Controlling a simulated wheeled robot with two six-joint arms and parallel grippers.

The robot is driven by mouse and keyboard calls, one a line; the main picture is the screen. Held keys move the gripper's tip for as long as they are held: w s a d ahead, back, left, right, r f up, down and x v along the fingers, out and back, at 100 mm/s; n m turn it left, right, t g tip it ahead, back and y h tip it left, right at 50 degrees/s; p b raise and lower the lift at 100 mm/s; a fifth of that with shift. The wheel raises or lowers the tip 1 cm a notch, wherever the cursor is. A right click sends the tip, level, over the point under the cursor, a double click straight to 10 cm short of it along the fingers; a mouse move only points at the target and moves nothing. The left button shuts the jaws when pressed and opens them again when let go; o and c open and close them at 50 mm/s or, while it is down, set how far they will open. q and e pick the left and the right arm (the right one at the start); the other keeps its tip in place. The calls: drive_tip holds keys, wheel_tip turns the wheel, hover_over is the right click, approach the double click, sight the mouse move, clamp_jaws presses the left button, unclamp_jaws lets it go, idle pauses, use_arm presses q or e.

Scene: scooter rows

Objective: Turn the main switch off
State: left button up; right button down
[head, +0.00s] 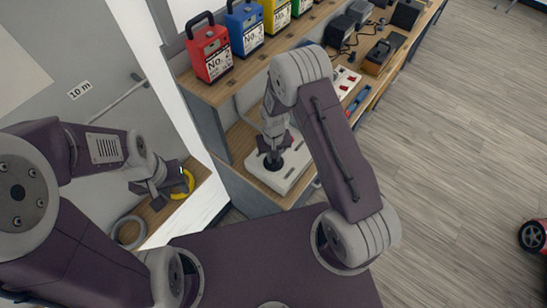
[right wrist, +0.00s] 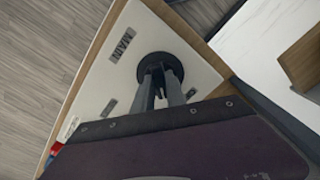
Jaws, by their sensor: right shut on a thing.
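The main switch is a black round knob (right wrist: 155,62) on a white panel (right wrist: 190,42) beside a "MAIN" label (right wrist: 122,44). The same panel shows on the lower shelf in the head view (head: 299,172). My right gripper (head: 273,162) points down over the knob. In the right wrist view its two fingers (right wrist: 167,80) are closed on the knob's raised grip, which they largely hide. The knob's exact angle is hard to tell. My left gripper (head: 187,179) is at the left, away from the switch; its finger gap is unclear.
Red (head: 212,55), blue (head: 245,27) and yellow cases stand on the upper shelf (head: 235,82). A strip with red switches (head: 346,83) lies behind the right arm. A yellow ring (head: 183,188) is by my left gripper.

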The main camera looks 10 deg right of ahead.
drive_tip(key=n, duration=0.4)
drive_tip(key=shift+w+b, duration=0.2)
drive_tip(key=shift+b, duration=0.15)
drive_tip(key=shift+r+n, duration=0.1)
drive_tip(key=shift+n, duration=1.6)
drive_tip(key=c, duration=1.5)
unclamp_jaws()
drive_tip(key=shift+c, duration=0.2)
drive_tip(key=shift+o, duration=0.9)
wheel_tip(320, 180, up, 9)
drive_tip(key=b, duration=0.2)
